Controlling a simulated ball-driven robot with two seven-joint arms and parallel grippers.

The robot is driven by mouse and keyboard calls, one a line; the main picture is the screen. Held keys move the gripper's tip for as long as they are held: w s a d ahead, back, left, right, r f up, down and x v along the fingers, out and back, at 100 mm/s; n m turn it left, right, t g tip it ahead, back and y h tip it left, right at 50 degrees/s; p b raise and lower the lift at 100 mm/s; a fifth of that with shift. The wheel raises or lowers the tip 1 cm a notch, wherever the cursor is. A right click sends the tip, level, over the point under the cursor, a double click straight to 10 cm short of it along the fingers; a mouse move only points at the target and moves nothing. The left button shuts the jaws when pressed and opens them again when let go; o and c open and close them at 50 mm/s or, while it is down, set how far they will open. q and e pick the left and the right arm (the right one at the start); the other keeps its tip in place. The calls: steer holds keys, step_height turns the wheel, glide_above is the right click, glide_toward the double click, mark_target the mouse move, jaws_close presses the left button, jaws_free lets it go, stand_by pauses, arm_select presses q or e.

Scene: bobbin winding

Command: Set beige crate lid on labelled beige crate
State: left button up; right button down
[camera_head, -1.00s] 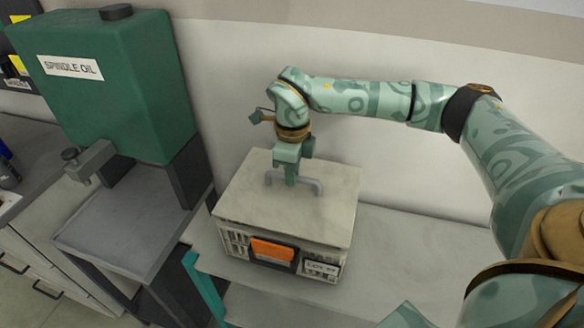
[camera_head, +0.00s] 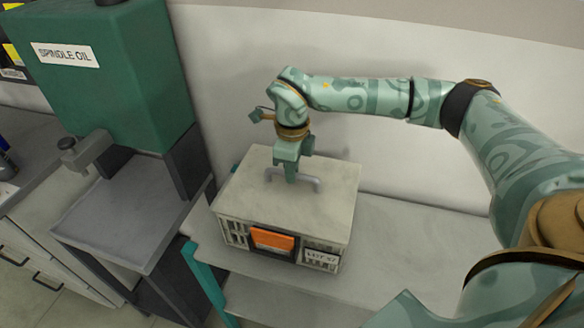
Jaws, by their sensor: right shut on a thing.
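The beige crate lid (camera_head: 322,211) is a flat slab with a grey bar handle on top. It lies over the top of the labelled beige crate (camera_head: 236,234), and I cannot make out a gap between them. The crate stands on a grey bench and shows slatted sides, an orange patch and a white label on its front. My right gripper (camera_head: 290,178) points down and is shut on the lid's handle. My left gripper is not in view.
A green spindle oil tank (camera_head: 110,75) stands at the left, with a tap above a grey tray (camera_head: 115,215). The grey bench (camera_head: 420,245) is clear to the right of the crate. A pale wall (camera_head: 350,50) rises close behind.

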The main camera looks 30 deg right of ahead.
steer(key=c, duration=1.3)
jaws_free()
steer(key=shift+c, duration=0.2)
steer(key=shift+r, duration=0.1)
step_height(320, 180, up, 16)
steer(key=p, duration=0.2)
